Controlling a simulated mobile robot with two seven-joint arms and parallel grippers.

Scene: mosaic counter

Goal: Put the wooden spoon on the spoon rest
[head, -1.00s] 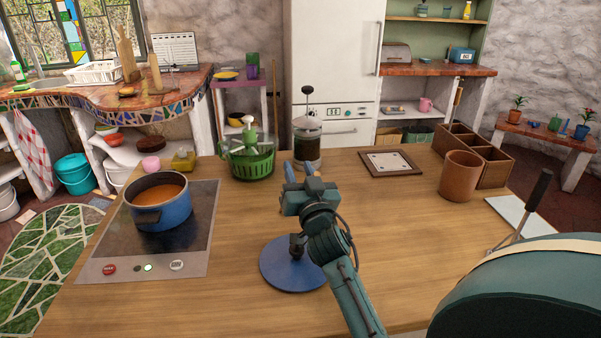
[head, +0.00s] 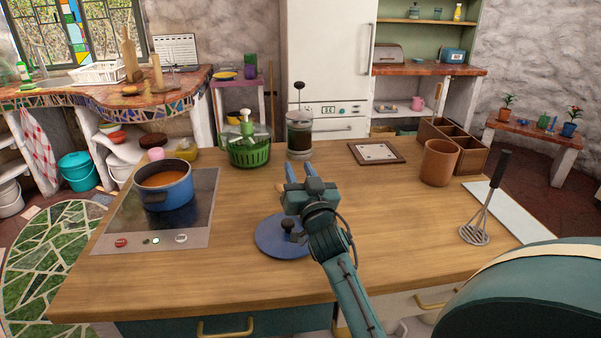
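My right gripper (head: 298,174) is above the middle of the wooden counter, pointing away from me. Its two blue fingers are apart, and I see nothing clearly held between them. A small tan bit (head: 280,186) shows just left of the fingers; it may be part of the wooden spoon, but the gripper hides the rest. I cannot pick out a spoon rest for certain. My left gripper is not in view.
A blue lid (head: 270,241) lies under my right wrist. A blue pot (head: 168,195) of orange soup stands on the hob (head: 132,226). A green spinner (head: 248,152), press (head: 299,140), framed tile (head: 377,152), brown crock (head: 439,163), divided caddy (head: 473,158) and masher (head: 484,210) stand around.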

